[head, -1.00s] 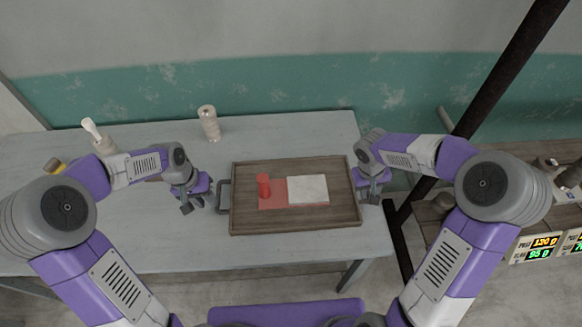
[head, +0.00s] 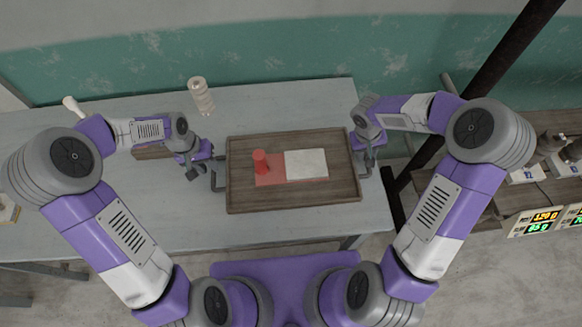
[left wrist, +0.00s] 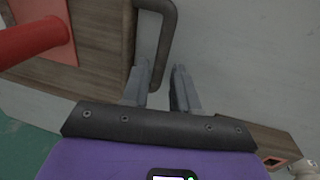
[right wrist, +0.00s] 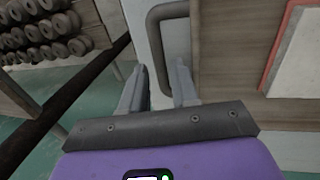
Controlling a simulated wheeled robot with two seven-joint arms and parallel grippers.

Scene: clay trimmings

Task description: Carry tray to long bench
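The brown wooden tray (head: 240,200) lies on the pale grey table (head: 300,110). It carries a red cylinder (head: 260,162) and a white slab (head: 306,164) on a red mat (head: 268,177). My left gripper (head: 193,174) is at the tray's left handle (head: 217,174). In the left wrist view the fingers (left wrist: 159,85) are apart, with the dark handle (left wrist: 165,45) reaching between them. My right gripper (head: 368,160) is at the tray's right side. In the right wrist view its fingers (right wrist: 158,85) are apart, with the dark handle (right wrist: 155,50) between them.
A stacked beige column (head: 201,97) stands behind the tray. A dark slanted post (head: 480,85) rises on the right. Beyond it, a wooden bench (head: 460,205) holds scales with lit displays (head: 545,218). The table left of my left gripper is mostly clear.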

